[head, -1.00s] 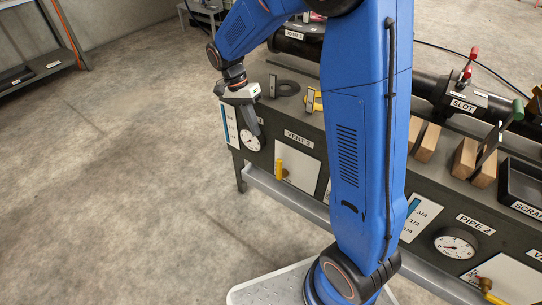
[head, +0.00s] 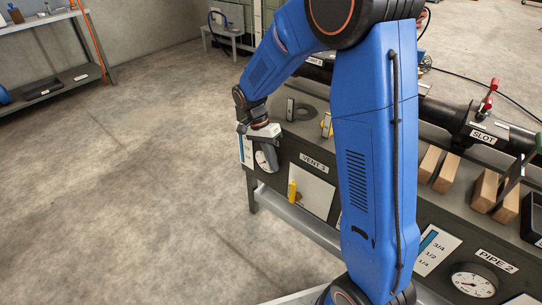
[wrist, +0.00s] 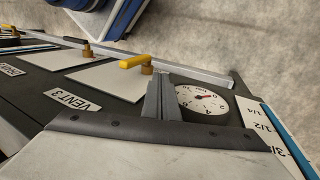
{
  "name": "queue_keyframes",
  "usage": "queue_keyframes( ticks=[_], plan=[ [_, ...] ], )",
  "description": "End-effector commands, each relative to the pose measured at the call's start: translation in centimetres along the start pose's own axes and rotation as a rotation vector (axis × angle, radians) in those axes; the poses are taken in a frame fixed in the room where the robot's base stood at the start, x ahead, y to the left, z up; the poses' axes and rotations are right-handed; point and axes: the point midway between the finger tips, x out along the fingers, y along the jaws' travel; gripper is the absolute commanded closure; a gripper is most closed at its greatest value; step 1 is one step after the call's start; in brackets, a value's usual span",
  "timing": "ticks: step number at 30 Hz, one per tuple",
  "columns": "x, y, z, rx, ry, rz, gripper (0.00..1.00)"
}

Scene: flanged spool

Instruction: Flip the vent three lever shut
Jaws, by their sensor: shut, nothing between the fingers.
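The vent three lever is a yellow handle (head: 292,190) on the bench's front face, by a pale panel under the VENT 3 label (head: 311,162). In the head view it looks upright. In the wrist view the yellow handle (wrist: 133,62) points left from a brass-coloured pivot (wrist: 147,70). My gripper (head: 272,164) is shut and empty, in front of the gauge to the left of the lever. In the wrist view the closed fingers (wrist: 160,97) lie between the lever and the gauge, close to the pivot. Whether they touch it I cannot tell.
The round gauge (wrist: 203,100) sits beside the fingers. The grey bench (head: 400,190) carries wooden blocks (head: 485,187) and a black pipe with red-handled clamps. A lower rail (head: 300,215) runs beneath the front panels. The floor (head: 130,200) at left is clear.

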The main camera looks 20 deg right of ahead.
Motion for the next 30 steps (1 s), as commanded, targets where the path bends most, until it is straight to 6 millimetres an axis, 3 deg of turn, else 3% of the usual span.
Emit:
queue_keyframes(
  ticks=[8, 12, 18, 30],
  plan=[
    [4.9, 0.0, 0.0, 0.000, 0.000, 0.002, 1.00],
    [5.4, 2.1, 0.0, 0.001, 0.000, 0.000, 1.00],
    [5.9, 3.5, 0.0, 0.001, 0.000, -0.001, 1.00],
    [6.0, 3.7, 0.0, 0.000, 0.001, -0.001, 1.00]
  ],
)
